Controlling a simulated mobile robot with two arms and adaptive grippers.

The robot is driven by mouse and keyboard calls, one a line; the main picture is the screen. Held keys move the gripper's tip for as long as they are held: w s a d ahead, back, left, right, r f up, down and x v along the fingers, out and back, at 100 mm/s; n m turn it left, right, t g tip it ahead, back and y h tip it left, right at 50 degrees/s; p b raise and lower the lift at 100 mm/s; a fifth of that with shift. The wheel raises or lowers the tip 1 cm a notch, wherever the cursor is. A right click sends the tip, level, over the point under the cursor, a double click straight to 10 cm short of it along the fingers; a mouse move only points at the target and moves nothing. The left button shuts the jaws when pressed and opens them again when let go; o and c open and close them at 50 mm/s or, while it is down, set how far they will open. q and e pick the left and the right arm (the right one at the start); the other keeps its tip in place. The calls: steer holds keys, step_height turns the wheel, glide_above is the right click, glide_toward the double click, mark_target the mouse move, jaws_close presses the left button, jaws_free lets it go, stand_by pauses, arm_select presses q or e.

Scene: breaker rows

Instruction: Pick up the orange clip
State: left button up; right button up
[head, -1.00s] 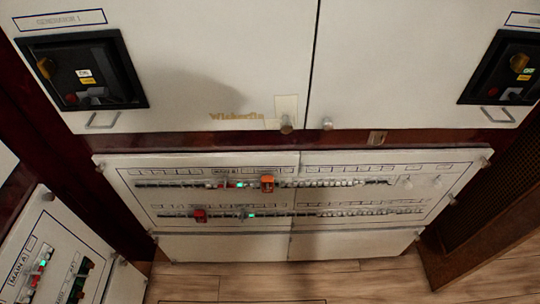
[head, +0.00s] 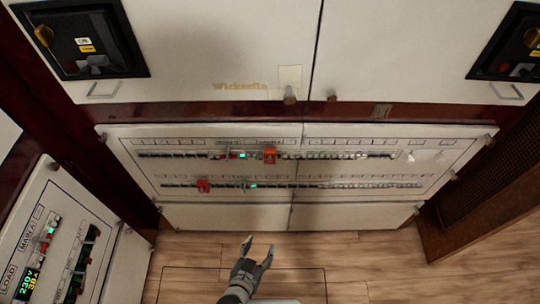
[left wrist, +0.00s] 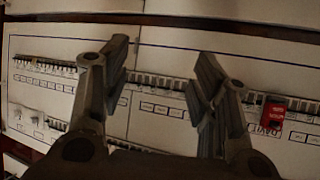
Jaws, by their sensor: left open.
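The orange clip (head: 270,154) sits on the upper breaker row of the low white panel, left of the panel's centre seam. A red clip (head: 203,185) sits on the lower row, further left. My left gripper (head: 260,244) is open and empty, below and in front of the panel, apart from both clips. In the left wrist view its two fingers (left wrist: 162,65) stand spread in front of the breaker rows. A red clip (left wrist: 273,111) shows there right of the fingers. I cannot make out the orange clip in that view. My right gripper is not in view.
The low breaker panel (head: 230,216) has round knobs at its edges. White cabinet doors (head: 210,50) with small knobs stand above it. A side panel with a lit display (head: 32,284) is at the left. The wooden floor (head: 345,255) in front is clear.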

arm_select(q)
steer(key=w+d+r+n+t, duration=0.1)
steer(key=w+d+r+t, duration=0.15)
steer(key=r, duration=0.45)
steer(key=w+d+r+t, duration=0.1)
steer(key=w+r+t, duration=0.1)
steer(key=w+r, duration=0.35)
steer(key=n+t+y, duration=0.2)
steer(key=n+y, duration=0.1)
steer(key=y, duration=0.1)
glide_toward(270, 154)
steer(key=shift+w+f+b, duration=0.2)
steer(key=shift+w+b, duration=0.45)
steer(key=shift+w, duration=4.3)
steer(key=shift+c, duration=0.3)
steer(key=c, duration=1)
steer(key=shift+r, duration=0.15)
steer(key=s, duration=1.8)
